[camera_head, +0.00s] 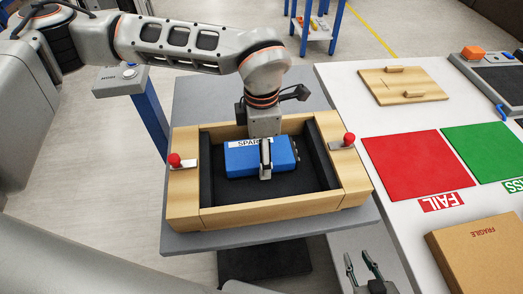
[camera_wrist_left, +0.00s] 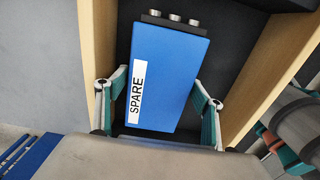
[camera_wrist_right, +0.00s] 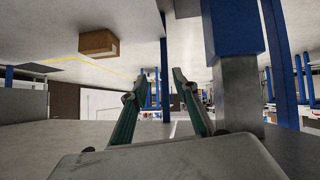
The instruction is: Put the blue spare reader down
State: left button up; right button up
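The blue spare reader (camera_head: 243,162) is a blue box with a white SPARE label, lying flat inside a wooden tray (camera_head: 183,200) with a dark lining. My left gripper (camera_head: 266,160) comes down over it from above. In the left wrist view its two fingers (camera_wrist_left: 160,95) lie against the long sides of the reader (camera_wrist_left: 165,80), whose round silver connectors face the far end. Whether the reader rests fully on the tray floor is hard to tell. My right gripper (camera_head: 366,272) is open and empty, low by the front; its spread fingers also show in the right wrist view (camera_wrist_right: 161,95).
The tray has red-knobbed clamps (camera_head: 175,160) on both sides and sits on a grey table (camera_head: 200,95). At right, a white table holds a red FAIL mat (camera_head: 415,165), a green mat (camera_head: 485,150), a wooden board (camera_head: 400,85) and a cardboard box (camera_head: 480,260).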

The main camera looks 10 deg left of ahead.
pick_arm(q)
notch_tip(320, 180, up, 12)
jog(key=shift+r+p, duration=0.15)
jog(key=shift+p, duration=0.2)
dwell(0.6)
